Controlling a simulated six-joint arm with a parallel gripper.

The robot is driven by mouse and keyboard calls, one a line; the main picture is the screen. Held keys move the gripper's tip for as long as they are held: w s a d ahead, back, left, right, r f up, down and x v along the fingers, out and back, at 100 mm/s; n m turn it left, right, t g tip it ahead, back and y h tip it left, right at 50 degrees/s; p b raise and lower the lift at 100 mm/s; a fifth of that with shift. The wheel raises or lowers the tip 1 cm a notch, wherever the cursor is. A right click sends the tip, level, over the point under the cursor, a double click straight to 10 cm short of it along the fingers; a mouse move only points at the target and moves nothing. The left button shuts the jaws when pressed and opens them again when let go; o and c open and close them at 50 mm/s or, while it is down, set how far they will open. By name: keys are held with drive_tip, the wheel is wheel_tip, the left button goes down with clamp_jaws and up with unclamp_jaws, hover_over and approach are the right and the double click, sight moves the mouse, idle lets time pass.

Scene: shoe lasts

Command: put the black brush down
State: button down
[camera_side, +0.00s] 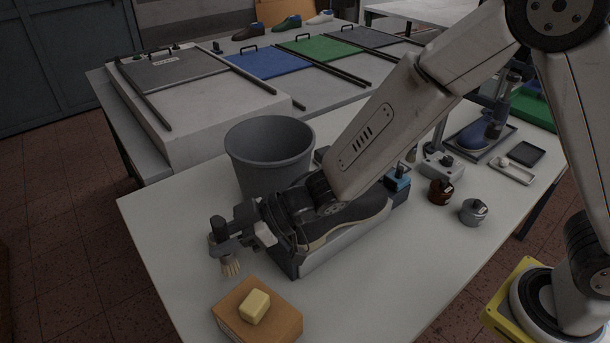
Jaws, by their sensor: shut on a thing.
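My gripper (235,243) is at the left end of my arm, above the front left part of the table. It is shut on the black brush (219,231), whose dark handle stands upright. The brush's pale bristles (230,266) point down. They seem to be a little above the table top, though I cannot tell the exact gap. The jaws hide part of the brush.
A grey bin (270,150) stands behind. A dark shoe (345,222) lies under my arm. The white table (165,225) is clear left of the gripper.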

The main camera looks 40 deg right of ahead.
sight(220, 218)
drive_tip(key=shift+r, duration=0.55)
drive_tip(key=shift+m+t, duration=0.3)
drive_tip(key=r, duration=0.4)
drive_tip(key=shift+w+d+r, duration=0.2)
drive_tip(key=shift+w+d, duration=0.05)
drive_tip(key=shift+w, duration=0.05)
drive_tip(key=w+d+r+m+t+h, duration=0.55)
drive_tip(key=w+d, duration=0.25)
drive_tip(key=d, duration=0.2)
drive_tip(key=w+d+m+h, duration=0.1)
drive_tip(key=d+m+h, duration=1.05)
drive_tip(key=d, duration=0.95)
drive_tip(key=s+d+f+m+g+h, duration=0.2)
drive_tip(key=s+d+m+g+h, duration=0.65)
drive_tip(key=d, duration=0.55)
drive_tip(key=s+d+f+m+g, duration=0.2)
drive_tip(key=s+m+g, duration=0.2)
drive_tip(key=s, duration=0.3)
drive_tip(key=s+d+f+m+g, duration=0.1)
drive_tip(key=s+f+m+g, duration=0.2)
drive_tip(key=s, duration=0.5)
wheel_tip(220, 218, down, 9)
drive_tip(key=m, duration=0.1)
drive_tip(key=shift+s+d+g, duration=0.15)
drive_tip(key=shift+g, duration=0.15)
drive_tip(key=shift+m, duration=0.25)
